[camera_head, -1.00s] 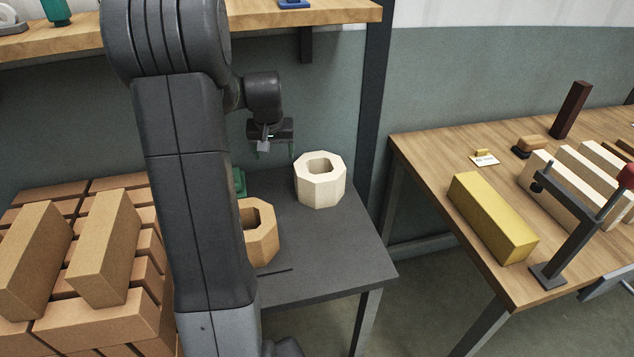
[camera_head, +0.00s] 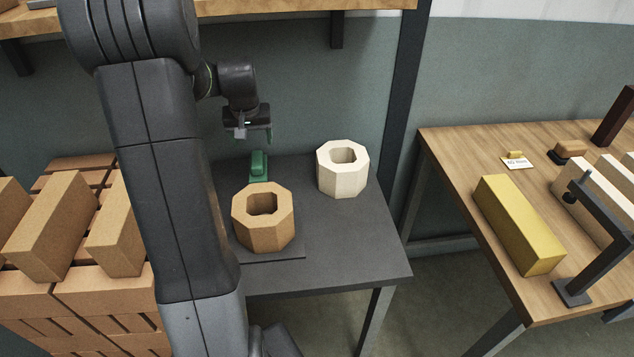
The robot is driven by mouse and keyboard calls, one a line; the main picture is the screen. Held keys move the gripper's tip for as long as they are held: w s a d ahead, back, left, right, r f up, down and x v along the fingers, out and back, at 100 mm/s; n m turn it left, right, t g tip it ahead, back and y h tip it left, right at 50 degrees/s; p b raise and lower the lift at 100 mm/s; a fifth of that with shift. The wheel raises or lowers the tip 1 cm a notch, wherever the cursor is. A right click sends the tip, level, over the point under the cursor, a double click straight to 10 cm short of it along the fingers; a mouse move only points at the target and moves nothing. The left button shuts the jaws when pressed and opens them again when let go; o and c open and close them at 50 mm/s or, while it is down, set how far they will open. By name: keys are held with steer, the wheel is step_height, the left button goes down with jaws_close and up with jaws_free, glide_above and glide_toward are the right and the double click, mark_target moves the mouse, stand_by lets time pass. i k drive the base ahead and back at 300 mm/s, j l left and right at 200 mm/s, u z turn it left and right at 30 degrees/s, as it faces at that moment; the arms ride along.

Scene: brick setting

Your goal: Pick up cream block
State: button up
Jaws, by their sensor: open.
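The cream block (camera_head: 342,182) is an octagonal ring with a hole through its middle. It stands upright on the dark grey table (camera_head: 365,248), toward the back right. My gripper (camera_head: 247,140) is open and empty. In the picture it shows up and to the left of the cream block, apart from it, above a green object.
A tan octagonal block (camera_head: 284,222) stands on a dark plate at the front left of the cream block. The green object (camera_head: 259,168) is behind it. Bricks (camera_head: 62,230) are stacked at left. A wooden table (camera_head: 455,150) at right holds a yellow block (camera_head: 517,225).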

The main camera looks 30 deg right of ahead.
mark_target(342, 165)
steer(key=z, duration=1.6)
steer(key=u, duration=1.6)
steer(key=l+z, duration=0.4)
steer(key=l, duration=0.3)
steer(key=k, duration=0.05)
